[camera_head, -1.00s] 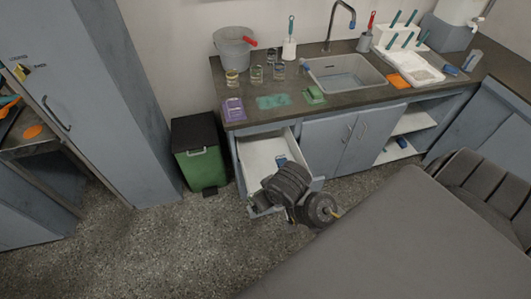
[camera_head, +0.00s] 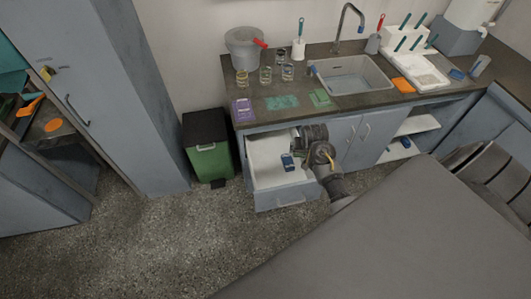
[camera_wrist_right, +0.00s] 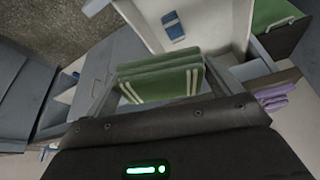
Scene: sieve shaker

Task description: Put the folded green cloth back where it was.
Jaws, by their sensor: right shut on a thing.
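In the wrist view the folded green cloth (camera_wrist_right: 158,84), with pale stripes, is between the fingers of my right gripper (camera_wrist_right: 160,76), which is shut on it. The open white drawer (camera_wrist_right: 220,22) shows beyond it, with a blue object (camera_wrist_right: 172,26) inside. In the head view my right arm covers the right part of the drawer (camera_head: 283,196), and the held cloth is hidden. A flat green piece (camera_head: 319,97) lies on the counter by the sink. My left gripper is not in view.
The counter (camera_head: 345,107) also carries a purple cloth (camera_head: 242,109), a teal cloth (camera_head: 282,102), glass jars (camera_head: 265,75) and a grey bucket (camera_head: 244,48). A green bin (camera_head: 209,161) stands left of the drawer. The floor in front is clear.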

